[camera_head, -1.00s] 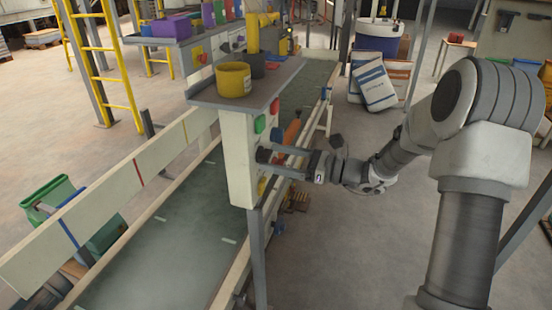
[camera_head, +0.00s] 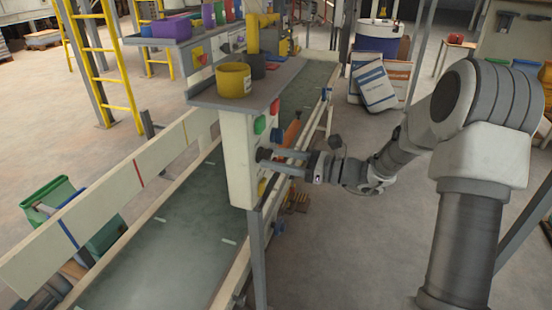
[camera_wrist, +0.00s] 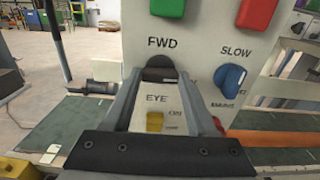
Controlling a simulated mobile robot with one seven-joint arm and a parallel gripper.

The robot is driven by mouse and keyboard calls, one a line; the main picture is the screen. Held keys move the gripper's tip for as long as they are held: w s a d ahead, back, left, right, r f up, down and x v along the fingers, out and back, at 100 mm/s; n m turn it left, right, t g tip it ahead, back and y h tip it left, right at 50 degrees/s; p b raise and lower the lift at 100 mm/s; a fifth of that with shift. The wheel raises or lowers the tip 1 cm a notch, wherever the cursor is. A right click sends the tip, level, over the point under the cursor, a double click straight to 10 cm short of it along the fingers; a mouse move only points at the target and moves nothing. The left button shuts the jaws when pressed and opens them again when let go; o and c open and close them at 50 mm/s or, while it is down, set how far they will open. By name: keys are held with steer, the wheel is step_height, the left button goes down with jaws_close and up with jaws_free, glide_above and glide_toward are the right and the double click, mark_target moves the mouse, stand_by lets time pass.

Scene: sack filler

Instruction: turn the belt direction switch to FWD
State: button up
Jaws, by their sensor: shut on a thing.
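The belt direction switch is a dark knob (camera_wrist: 159,67) on the cream control panel (camera_wrist: 130,60), directly under the printed label FWD. My gripper (camera_wrist: 160,78) is shut on this knob, one finger on each side of it. In the head view my gripper (camera_head: 264,160) reaches from the right to the panel's side face, below the green and red buttons. The knob is hidden there by the fingers. I cannot tell which way its pointer stands.
A blue knob (camera_wrist: 229,78) marked SLOW is close on the right. A yellow switch (camera_wrist: 155,121) under EYE is below. Green (camera_wrist: 175,6) and red (camera_wrist: 257,12) buttons are above. A yellow tub (camera_head: 233,80) stands on the panel's shelf, beside the conveyor belt (camera_head: 165,255).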

steer(key=shift+f+n+b, duration=0.1)
steer(key=shift+n+b, duration=0.2)
steer(key=shift+n, duration=0.1)
steer(key=n+b, duration=1.7)
steer(key=b, duration=0.1)
steer(key=shift+b, duration=0.4)
steer(key=o, duration=1.4)
steer(key=shift+c, duration=0.2)
steer(key=p+v, duration=0.4)
steer(key=v, duration=1.3)
steer(key=shift+d, duration=0.25)
